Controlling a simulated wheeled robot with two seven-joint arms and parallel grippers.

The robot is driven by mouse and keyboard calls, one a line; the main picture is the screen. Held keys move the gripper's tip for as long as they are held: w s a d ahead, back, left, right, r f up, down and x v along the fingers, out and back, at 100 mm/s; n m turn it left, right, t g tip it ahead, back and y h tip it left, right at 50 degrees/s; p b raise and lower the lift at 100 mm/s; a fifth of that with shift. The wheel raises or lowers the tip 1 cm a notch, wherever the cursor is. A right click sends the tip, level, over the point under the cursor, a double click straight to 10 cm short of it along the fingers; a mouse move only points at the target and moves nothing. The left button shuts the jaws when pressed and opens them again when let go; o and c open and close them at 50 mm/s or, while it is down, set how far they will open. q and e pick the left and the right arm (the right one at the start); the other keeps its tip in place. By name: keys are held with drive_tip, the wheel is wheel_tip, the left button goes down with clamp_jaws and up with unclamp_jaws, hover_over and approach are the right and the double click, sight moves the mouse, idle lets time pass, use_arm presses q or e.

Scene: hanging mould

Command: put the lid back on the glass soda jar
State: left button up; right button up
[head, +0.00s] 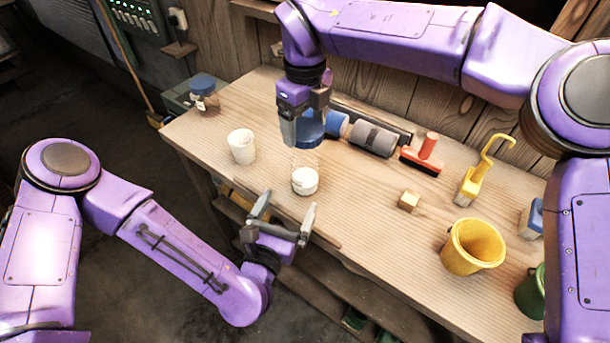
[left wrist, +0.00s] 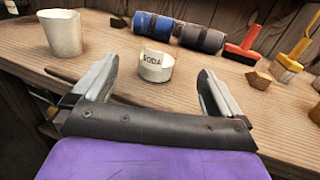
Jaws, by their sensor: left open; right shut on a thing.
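The glass soda jar (head: 305,181) stands upright on the workbench, with white powder low in clear glass. Its SODA label shows in the left wrist view (left wrist: 156,66). My right gripper (head: 305,118) is shut on the blue lid (head: 310,133), which in the head view appears just above the jar's glass. The lid does not show in the left wrist view, so the gap to the rim is hard to judge. My left gripper (head: 282,214) is open and empty at the bench's front edge, its fingers pointing toward the jar but apart from it.
A white cup (head: 241,147) stands left of the jar, and a blue-lidded jar (head: 203,91) stands behind it. Blue and grey rolls (head: 373,138) lie at the back. A red brush (head: 425,157), wooden block (head: 409,200) and yellow bucket (head: 473,247) are to the right.

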use_arm(q)
drive_tip(key=x, duration=0.9)
drive_tip(key=shift+w+d, duration=0.2)
drive_tip(key=shift+w, duration=0.1)
drive_tip(key=c, duration=1.6)
use_arm(e)
hover_over(305, 152)
drive_tip(key=s, duration=0.3)
drive_tip(key=shift+f, duration=2.45)
drive_tip(key=shift+f, duration=0.15)
drive_tip(key=shift+f, duration=0.75)
drive_tip(key=shift+f, duration=0.55)
